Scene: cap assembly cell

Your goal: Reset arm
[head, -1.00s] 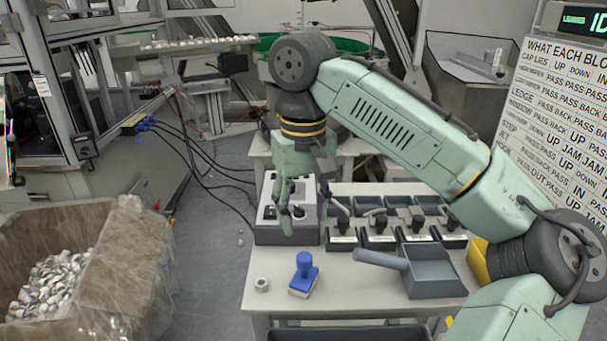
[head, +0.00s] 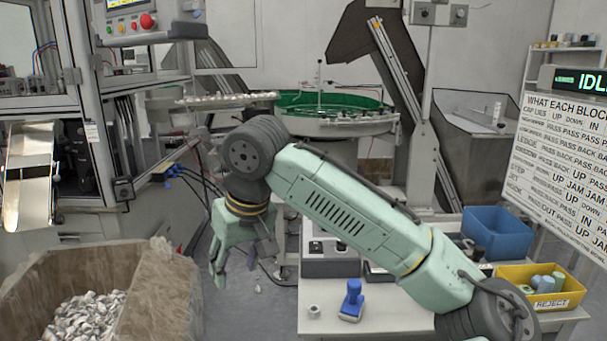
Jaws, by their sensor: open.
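My arm reaches in from the lower right and bends down at the wrist. My gripper (head: 232,276) hangs from it, fingers pointing down, left of the white work table (head: 390,312) and in front of the floor. Its jaws are open and nothing shows between them. My forearm hides much of the table's rear and right part.
On the table stand a blue-handled stamp-like tool (head: 352,300), a small white cap (head: 314,312) and a grey control box (head: 330,258). A yellow reject bin (head: 540,302) and a blue bin (head: 497,232) are at right. A carton of caps (head: 150,290) stands at lower left.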

